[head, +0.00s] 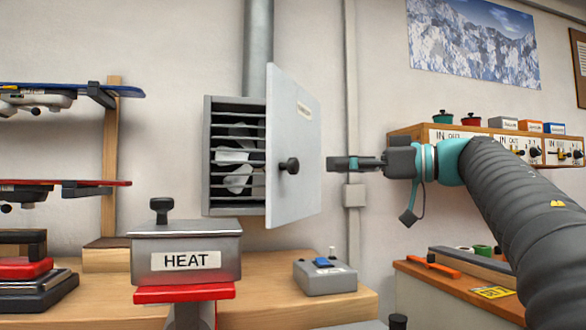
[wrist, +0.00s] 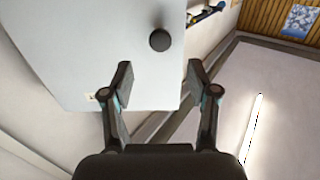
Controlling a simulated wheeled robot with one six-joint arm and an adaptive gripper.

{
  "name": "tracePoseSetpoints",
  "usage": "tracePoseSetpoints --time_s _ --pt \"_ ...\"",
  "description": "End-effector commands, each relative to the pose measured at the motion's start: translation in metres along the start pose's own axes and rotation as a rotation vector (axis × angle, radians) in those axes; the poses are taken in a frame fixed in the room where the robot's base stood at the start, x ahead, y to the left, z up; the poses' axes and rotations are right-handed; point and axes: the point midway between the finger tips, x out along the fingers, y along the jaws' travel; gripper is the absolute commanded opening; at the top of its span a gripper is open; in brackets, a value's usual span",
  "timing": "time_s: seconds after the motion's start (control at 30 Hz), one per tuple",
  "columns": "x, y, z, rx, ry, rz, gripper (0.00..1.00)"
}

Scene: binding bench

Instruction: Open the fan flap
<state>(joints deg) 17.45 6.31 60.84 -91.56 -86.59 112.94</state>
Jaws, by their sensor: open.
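The fan flap (head: 300,125) is a pale grey panel on a grey wall box (head: 208,150). It stands swung away from the box at an angle, and the louvre slats (head: 235,165) behind it show. A dark round knob (head: 290,166) sticks out of the flap's face. My gripper (head: 332,163) is to the right of the knob, at about its height, apart from it. In the wrist view my open, empty gripper (wrist: 159,72) faces the flap (wrist: 105,45). The knob (wrist: 160,40) lies beyond the fingertips, between their lines.
A grey HEAT box (head: 185,255) with a black knob stands below left of the flap. A small switch box (head: 325,278) sits on the wooden bench below. A vertical conduit (head: 352,100) runs behind my gripper. A shelf with labelled valves (head: 480,137) is on the right wall.

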Motion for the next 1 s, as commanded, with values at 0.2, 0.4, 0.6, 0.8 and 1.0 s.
tracePoseSetpoints --time_s 0.2,0.4,0.6,0.8,1.0 --pt "0.044 -0.001 0.001 0.000 0.001 -0.006 0.59" --pt "0.077 -0.002 0.000 -0.001 0.001 -0.006 0.59" --pt "0.095 -0.002 0.000 0.000 0.001 -0.005 0.59" --pt "0.099 -0.002 -0.001 -0.001 0.002 -0.003 0.59" --pt "0.099 -0.002 -0.001 -0.001 0.002 -0.003 0.52"
